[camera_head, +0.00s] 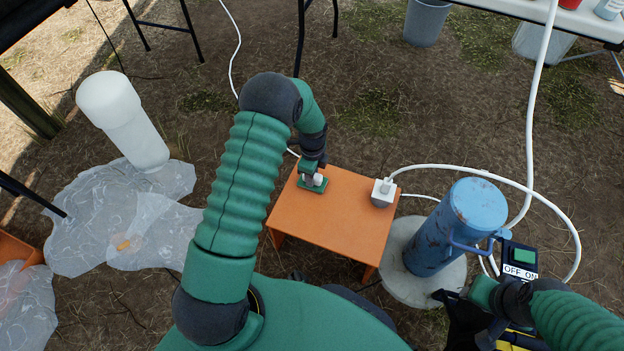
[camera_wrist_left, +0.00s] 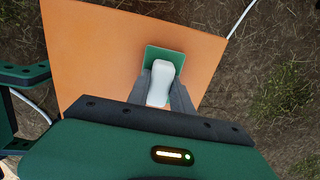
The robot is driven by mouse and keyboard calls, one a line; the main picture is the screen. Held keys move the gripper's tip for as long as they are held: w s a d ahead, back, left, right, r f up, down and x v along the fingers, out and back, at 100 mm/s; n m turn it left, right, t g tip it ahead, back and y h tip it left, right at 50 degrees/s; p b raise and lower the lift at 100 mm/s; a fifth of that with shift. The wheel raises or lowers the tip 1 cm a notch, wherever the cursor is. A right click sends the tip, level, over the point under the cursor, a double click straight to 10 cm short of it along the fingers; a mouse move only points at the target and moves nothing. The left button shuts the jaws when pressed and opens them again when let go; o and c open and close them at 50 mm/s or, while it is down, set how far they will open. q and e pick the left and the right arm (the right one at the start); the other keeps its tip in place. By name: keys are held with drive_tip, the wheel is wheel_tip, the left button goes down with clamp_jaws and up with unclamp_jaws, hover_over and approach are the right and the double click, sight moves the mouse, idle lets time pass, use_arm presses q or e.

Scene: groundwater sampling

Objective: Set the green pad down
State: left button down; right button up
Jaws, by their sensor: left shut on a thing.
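The green pad (camera_head: 318,187) has a white grip on top. It is at the left part of the small orange table (camera_head: 335,215); whether it touches the surface or hovers just above it, I cannot tell. In the left wrist view the green pad (camera_wrist_left: 166,56) shows around the white grip, over the orange top. My left gripper (camera_head: 311,178) is above the pad, its two dark fingers shut on the white grip. My right gripper (camera_head: 478,298) is at the lower right, near the control box, its fingers not clear.
A white plug-like piece (camera_head: 383,192) with a cable stands at the table's right edge. A blue cylinder (camera_head: 455,228) stands on a round concrete base (camera_head: 408,275). An ON/OFF box (camera_head: 519,262) is beside it.

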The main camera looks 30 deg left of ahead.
use_arm(q)
drive_tip(key=c, duration=1.1)
unclamp_jaws()
drive_tip(key=shift+c, duration=0.2)
wheel_tip(320, 180, up, 12)
drive_tip(key=p, duration=0.8)
drive_tip(key=s+d+r+n+t, duration=0.2)
drive_tip(key=s+d+r+n, duration=0.9)
drive_tip(key=s+r+n, duration=0.3)
drive_tip(key=shift+s+d+n+t, duration=0.35)
drive_tip(key=shift+s+n, duration=0.55)
drive_tip(key=shift+s, duration=0.15)
drive_tip(key=shift+r, duration=0.1)
